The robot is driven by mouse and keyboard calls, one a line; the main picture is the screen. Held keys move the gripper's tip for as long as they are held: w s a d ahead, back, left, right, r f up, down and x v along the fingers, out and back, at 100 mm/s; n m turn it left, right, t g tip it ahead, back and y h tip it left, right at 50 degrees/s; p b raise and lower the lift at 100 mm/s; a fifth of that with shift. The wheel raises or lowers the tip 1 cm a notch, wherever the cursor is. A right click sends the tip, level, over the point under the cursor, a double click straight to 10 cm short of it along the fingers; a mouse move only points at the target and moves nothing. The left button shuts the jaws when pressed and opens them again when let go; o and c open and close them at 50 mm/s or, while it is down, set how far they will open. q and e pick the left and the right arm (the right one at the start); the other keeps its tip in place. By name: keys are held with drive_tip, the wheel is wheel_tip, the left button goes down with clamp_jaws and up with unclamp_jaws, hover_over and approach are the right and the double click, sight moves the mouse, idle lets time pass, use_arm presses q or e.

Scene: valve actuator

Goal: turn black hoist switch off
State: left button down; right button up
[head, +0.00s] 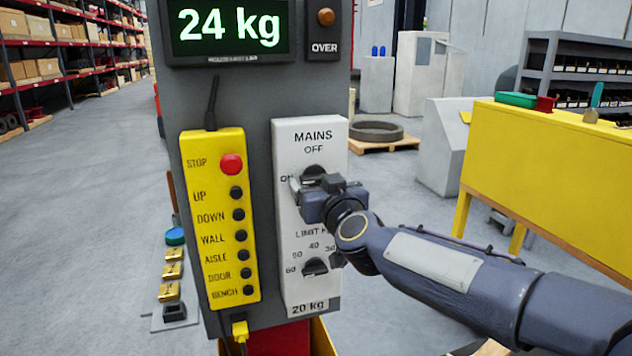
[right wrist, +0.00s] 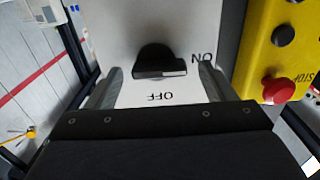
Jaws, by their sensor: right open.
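The black MAINS switch knob (head: 314,172) is on the white panel (head: 296,222), partly hidden behind my right gripper in the head view. In the right wrist view, which looks upside down, the knob (right wrist: 158,62) has its bar level, with a pale mark on the ON side. The OFF label (right wrist: 160,97) is below it there. My right gripper (head: 305,187) is at the panel. Its two open fingers (right wrist: 160,70) stand on either side of the knob, with gaps between. My left gripper is not in view.
A second black knob (head: 315,267) for the limit is lower on the panel. A yellow button box (head: 220,215) with a red STOP button (head: 232,164) is beside it. A display (head: 229,28) reads 24 kg above. A yellow bench (head: 560,160) stands at the right.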

drive_tip(key=shift+w+a, duration=0.15)
drive_tip(key=shift+w, duration=0.4)
drive_tip(key=shift+c, duration=0.2)
drive_tip(key=c, duration=0.9)
drive_tip(key=shift+c, duration=0.2)
